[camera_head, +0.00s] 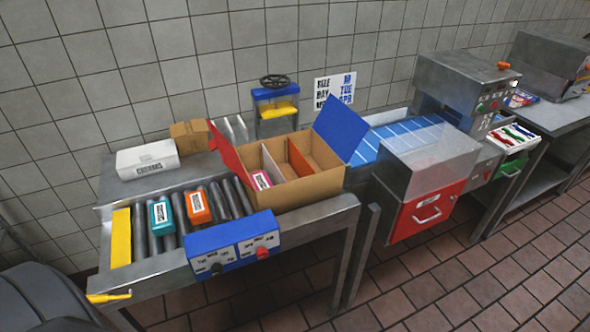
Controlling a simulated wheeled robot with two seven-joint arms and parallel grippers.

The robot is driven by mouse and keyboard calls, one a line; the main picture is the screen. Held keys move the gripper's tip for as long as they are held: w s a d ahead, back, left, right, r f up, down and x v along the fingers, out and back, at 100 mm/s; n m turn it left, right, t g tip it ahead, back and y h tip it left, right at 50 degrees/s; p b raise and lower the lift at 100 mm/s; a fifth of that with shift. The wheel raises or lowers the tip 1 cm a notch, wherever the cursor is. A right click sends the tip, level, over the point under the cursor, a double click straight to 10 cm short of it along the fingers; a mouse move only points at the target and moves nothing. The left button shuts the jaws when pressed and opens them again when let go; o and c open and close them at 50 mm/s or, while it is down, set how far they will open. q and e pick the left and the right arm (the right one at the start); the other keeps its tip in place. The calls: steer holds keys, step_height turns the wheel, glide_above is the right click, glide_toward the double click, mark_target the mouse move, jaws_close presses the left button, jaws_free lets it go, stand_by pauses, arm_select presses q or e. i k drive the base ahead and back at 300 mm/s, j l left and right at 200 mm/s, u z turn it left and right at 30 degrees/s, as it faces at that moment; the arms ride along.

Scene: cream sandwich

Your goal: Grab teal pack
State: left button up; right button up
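The teal pack (160,217) with a white label lies on the metal rollers of the conveyor at the left, to the right of a yellow bar (121,237). An orange pack (197,206) with a white label lies on the rollers just to its right, with a narrow gap between them. Neither of my grippers shows in the head view, and nothing is seen touching the teal pack.
An open divided cardboard box (304,190) with red and blue flaps stands right of the packs and holds a pink pack (261,181). A blue control panel (233,240) is at the front edge. A white box (147,160) and small cardboard box (189,136) stand behind.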

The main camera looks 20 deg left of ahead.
mark_target(161, 216)
steer(key=u, duration=1.75)
